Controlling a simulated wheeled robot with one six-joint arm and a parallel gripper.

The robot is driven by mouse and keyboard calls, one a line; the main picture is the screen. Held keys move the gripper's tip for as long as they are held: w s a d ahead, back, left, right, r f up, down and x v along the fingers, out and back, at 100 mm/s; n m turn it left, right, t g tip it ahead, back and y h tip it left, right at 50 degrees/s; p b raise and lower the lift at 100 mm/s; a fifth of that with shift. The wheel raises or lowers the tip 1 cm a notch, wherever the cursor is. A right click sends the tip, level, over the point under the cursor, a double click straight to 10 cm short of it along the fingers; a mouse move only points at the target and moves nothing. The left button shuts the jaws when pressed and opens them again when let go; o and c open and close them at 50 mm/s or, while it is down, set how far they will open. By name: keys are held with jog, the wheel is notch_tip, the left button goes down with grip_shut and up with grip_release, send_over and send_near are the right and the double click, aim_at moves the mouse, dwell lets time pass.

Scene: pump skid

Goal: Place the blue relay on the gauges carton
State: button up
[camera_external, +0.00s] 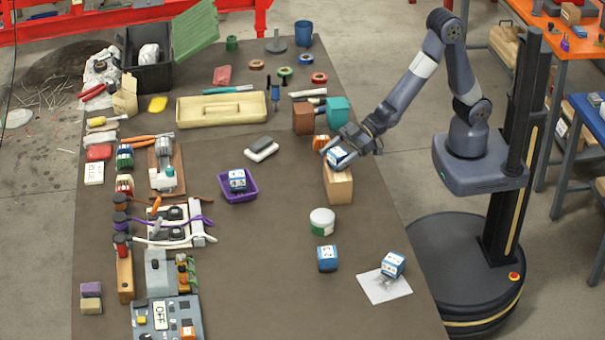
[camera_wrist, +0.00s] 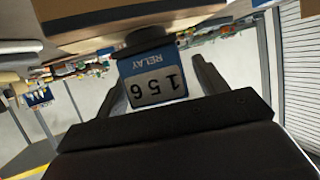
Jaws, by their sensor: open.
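A blue-and-white relay (camera_external: 338,156) is at the top of a tan carton (camera_external: 338,187), right of the table's middle. In the wrist view the relay (camera_wrist: 153,82) reads "RELAY 156" upside down. It lies between the two fingers of my gripper (camera_wrist: 160,84), with a gap showing beside at least one finger. My gripper (camera_external: 345,148) is open around the relay. The relay appears to rest on the carton, but the contact is partly hidden by my gripper. No writing on the carton is legible, so I cannot confirm it is the gauges carton.
Similar blue-and-white blocks sit in a purple tray (camera_external: 240,196), on the bare table (camera_external: 327,258) and on a white sheet (camera_external: 383,288). A white-green round tub (camera_external: 322,221) stands in front of the carton. Brown (camera_external: 303,118) and teal (camera_external: 338,109) blocks stand behind. The table's middle front is clear.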

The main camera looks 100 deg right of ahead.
jog(key=v, duration=1.2)
